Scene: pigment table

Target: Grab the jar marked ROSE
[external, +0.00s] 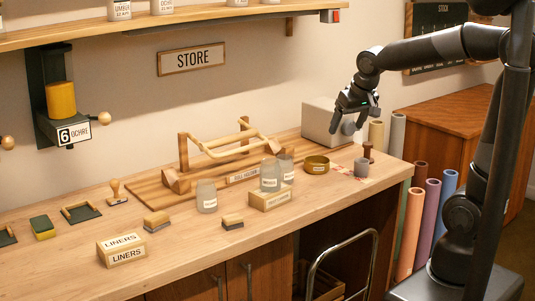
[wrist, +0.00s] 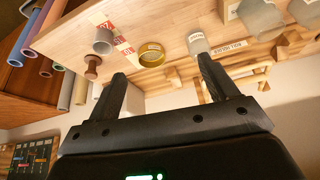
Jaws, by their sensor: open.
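Several pale translucent jars with white labels stand on the wooden bench. In the external view one jar (external: 206,196) stands alone left of the block, another (external: 270,175) stands at a labelled wooden block, and a third (external: 287,168) is close behind it. The wrist view, tilted over, shows a jar (wrist: 197,43) beyond one fingertip and another (wrist: 262,20) at the upper right. The label words are too small for me to tell which is ROSE. My gripper (external: 348,122) is open and empty above the bench's right end, right of the jars; its fingers (wrist: 162,72) are spread wide.
A brass bowl (external: 316,165), a grey cup (external: 361,168) and a dark stamp (external: 368,151) stand near the right end. A wooden rack (external: 225,150) lies behind the jars. A grey box (external: 322,124) is behind my gripper. Coloured rolls (external: 431,212) stand off the bench's end.

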